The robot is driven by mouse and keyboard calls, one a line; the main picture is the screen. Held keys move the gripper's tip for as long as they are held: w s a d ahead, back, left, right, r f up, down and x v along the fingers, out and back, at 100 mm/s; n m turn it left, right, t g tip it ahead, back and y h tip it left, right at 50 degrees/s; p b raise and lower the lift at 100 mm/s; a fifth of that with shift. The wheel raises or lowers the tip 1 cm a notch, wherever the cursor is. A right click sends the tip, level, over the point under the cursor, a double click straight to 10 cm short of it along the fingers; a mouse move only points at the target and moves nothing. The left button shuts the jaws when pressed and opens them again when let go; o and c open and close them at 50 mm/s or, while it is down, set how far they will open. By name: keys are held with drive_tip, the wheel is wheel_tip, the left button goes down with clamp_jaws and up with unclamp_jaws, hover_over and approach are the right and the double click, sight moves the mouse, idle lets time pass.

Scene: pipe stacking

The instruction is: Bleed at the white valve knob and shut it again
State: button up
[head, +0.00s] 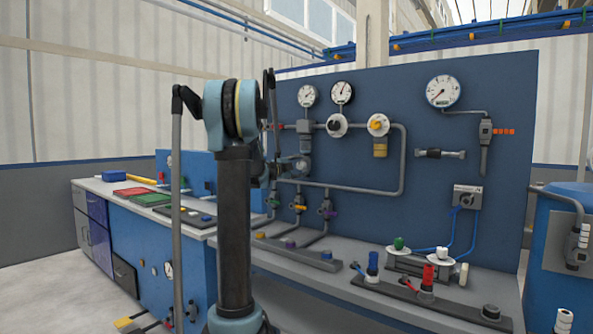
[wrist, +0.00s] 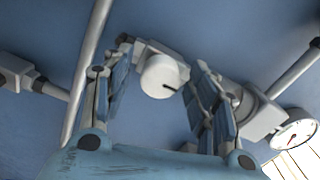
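In the wrist view, a round white knob (wrist: 160,77) with a dark mark on its face sits on a grey valve body (wrist: 150,50) fixed to a blue panel. My gripper (wrist: 163,72) is open. Its two fingers stand on the left and right of the knob, with visible gaps on both sides. I cannot tell the depth between fingertips and knob. In the head view my arm (head: 235,220) stands upright in front of the panel.
The wrist view shows a white gauge (wrist: 296,130) at lower right and a grey pipe (wrist: 90,65) at left. In the head view, the blue panel (head: 500,120) carries gauges, pipes and valves above a grey bench (head: 460,317) with several coloured fittings. A blue tank (head: 562,230) stands right.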

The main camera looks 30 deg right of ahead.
drive_tip(key=v, duration=1.2)
drive_tip(key=shift+w, duration=0.2)
idle(0.4)
